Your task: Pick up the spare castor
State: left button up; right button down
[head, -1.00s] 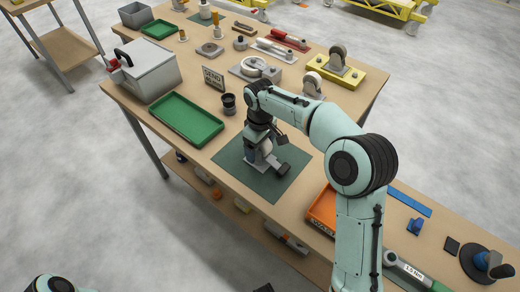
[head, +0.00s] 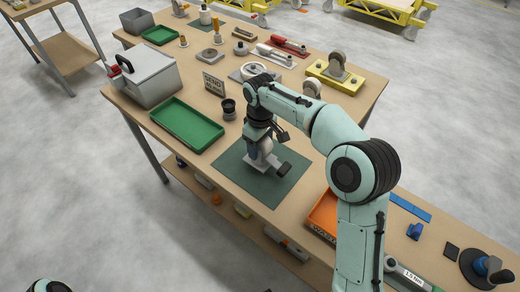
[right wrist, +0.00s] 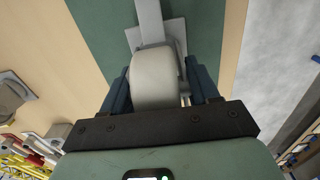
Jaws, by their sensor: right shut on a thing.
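The spare castor, with a pale wheel and a grey plate (head: 262,164), is at the green mat (head: 237,180) on the bench. A dark-ended piece sticks out on its right side. My right gripper (head: 259,150) points down over the castor and is shut on its wheel. In the right wrist view the pale wheel (right wrist: 154,80) sits between the two dark blue fingers, with the grey plate beyond it over the mat. I cannot tell whether the plate touches the mat. My left gripper is not in view.
A green tray (head: 178,128), a dark cup (head: 229,109) and a small sign (head: 213,84) stand left of and behind the mat. An orange tray (head: 322,214) lies to its right. A yellow castor fixture (head: 336,76) stands at the back right. The mat's left part is clear.

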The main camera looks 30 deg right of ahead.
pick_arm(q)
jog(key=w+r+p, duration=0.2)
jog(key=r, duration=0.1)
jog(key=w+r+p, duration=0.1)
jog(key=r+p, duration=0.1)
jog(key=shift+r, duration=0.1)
pick_arm(e)
notch_tip(320, 180, up, 17)
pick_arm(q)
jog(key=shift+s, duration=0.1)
pick_arm(e)
jog(key=shift+f, duration=0.1)
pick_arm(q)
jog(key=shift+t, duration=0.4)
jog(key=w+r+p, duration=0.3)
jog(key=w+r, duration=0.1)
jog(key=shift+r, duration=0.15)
pick_arm(e)
notch_tip(320, 180, up, 5)
jog(key=shift+w, duration=0.1)
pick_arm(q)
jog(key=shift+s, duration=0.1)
